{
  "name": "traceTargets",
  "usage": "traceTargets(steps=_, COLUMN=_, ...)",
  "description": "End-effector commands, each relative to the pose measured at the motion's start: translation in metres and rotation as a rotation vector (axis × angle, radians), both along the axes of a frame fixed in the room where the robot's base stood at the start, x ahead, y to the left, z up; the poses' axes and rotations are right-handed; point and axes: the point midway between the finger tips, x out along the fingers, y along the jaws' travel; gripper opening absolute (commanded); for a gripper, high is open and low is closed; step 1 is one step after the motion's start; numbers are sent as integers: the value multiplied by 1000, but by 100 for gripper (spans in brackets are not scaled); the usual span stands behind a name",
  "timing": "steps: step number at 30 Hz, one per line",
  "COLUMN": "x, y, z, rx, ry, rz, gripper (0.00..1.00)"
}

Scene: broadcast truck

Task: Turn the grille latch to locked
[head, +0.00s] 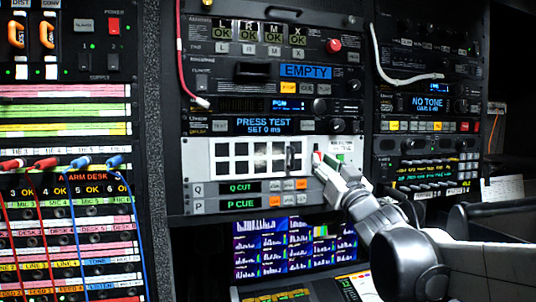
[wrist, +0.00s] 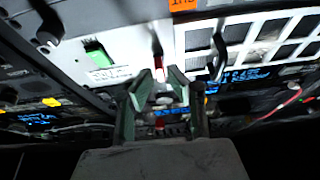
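The white grille panel (head: 201,160) with square openings is in the middle of the rack in the head view; it appears upside down in the wrist view (wrist: 187,45). A dark handle (head: 293,158) stands on its right part, also seen in the wrist view (wrist: 219,52). A small red-marked piece, apparently the latch (wrist: 158,66), is at the grille's edge. My gripper (wrist: 161,76) is in front of it, fingertips apart, the red piece showing between them. In the head view my gripper (head: 322,168) covers this spot. I cannot tell whether the fingers touch it.
A green-marked label (head: 341,147) is right of the latch spot. A red cable (head: 180,50) hangs at the rack's left edge.

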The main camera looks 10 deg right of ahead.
Motion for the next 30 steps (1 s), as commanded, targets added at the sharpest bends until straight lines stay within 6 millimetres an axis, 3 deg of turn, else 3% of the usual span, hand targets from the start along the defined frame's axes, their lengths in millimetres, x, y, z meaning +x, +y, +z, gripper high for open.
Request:
traceTargets(steps=6, x=18, y=3, z=8, rx=-1, ry=1, rz=1, gripper=16)
traceTargets(steps=17, x=21, y=4, z=8, rx=-1, ry=1, rz=0, gripper=16)
traceTargets(steps=21, x=21, y=4, z=8, rx=-1, ry=1, rz=0, gripper=0)
traceTargets(steps=30, x=21, y=4, z=8, rx=-11, ry=-1, rz=0, gripper=0)
